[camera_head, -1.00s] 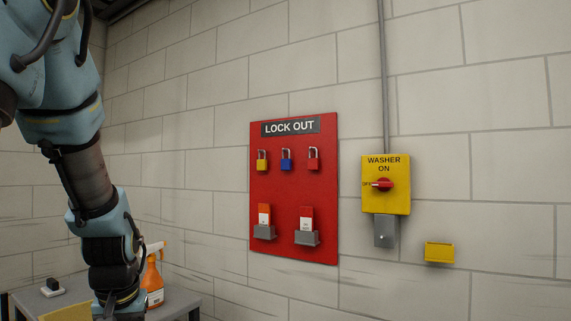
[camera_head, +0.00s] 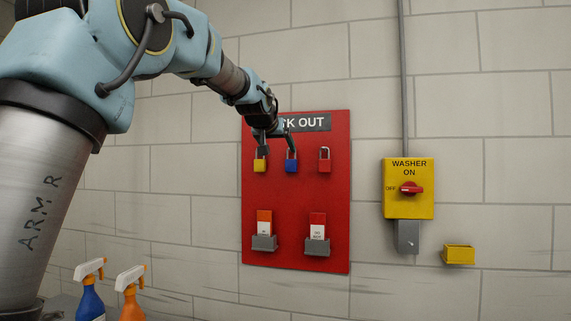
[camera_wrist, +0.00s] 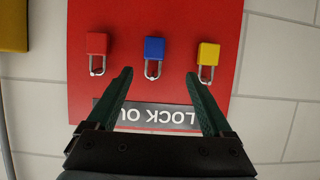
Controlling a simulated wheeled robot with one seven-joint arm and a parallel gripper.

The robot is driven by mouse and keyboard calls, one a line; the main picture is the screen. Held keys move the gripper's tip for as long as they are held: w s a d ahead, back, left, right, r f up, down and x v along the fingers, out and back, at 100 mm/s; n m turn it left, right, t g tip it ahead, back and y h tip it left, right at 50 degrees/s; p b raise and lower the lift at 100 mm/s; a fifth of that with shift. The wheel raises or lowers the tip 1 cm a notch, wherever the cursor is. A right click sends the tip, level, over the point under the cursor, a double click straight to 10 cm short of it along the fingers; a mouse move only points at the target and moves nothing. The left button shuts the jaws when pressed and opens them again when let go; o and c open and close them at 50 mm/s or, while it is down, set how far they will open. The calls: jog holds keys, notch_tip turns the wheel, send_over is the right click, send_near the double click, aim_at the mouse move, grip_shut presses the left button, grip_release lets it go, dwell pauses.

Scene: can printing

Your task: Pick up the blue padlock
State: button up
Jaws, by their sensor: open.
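The blue padlock (camera_head: 291,161) hangs in the upper row of the red lockout board (camera_head: 295,205), between a yellow padlock (camera_head: 260,164) and a red padlock (camera_head: 324,162). My gripper (camera_head: 276,142) is in front of the board's upper left part, overlapping the sign in the head view. In the wrist view, which is upside down, my gripper (camera_wrist: 158,80) is open and empty. The blue padlock (camera_wrist: 154,48) shows between and beyond its two fingers, with its shackle toward me. The yellow padlock (camera_wrist: 208,54) is near the right fingertip, the red padlock (camera_wrist: 97,44) left of the left one.
Two tag holders (camera_head: 264,243) sit low on the board. A yellow washer switch box (camera_head: 408,188) and a small yellow tray (camera_head: 458,254) are on the wall to the right. A blue spray bottle (camera_head: 90,300) and an orange one (camera_head: 131,303) stand at lower left.

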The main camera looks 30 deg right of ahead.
jog(key=p, duration=0.3)
send_near(290, 158)
jog(key=shift+w+d+f, duration=0.25)
jog(key=shift+d+f, duration=0.15)
jog(key=shift+f, duration=0.15)
jog(key=shift+w+d+f, duration=0.25)
jog(key=shift+d+f, duration=0.2)
jog(key=shift+f, duration=0.1)
jog(key=p+x, duration=0.2)
jog(key=x, duration=0.2)
jog(key=shift+s+f+p, duration=0.1)
jog(key=shift+f+p, duration=0.1)
jog(key=shift+p, duration=0.15)
grip_shut()
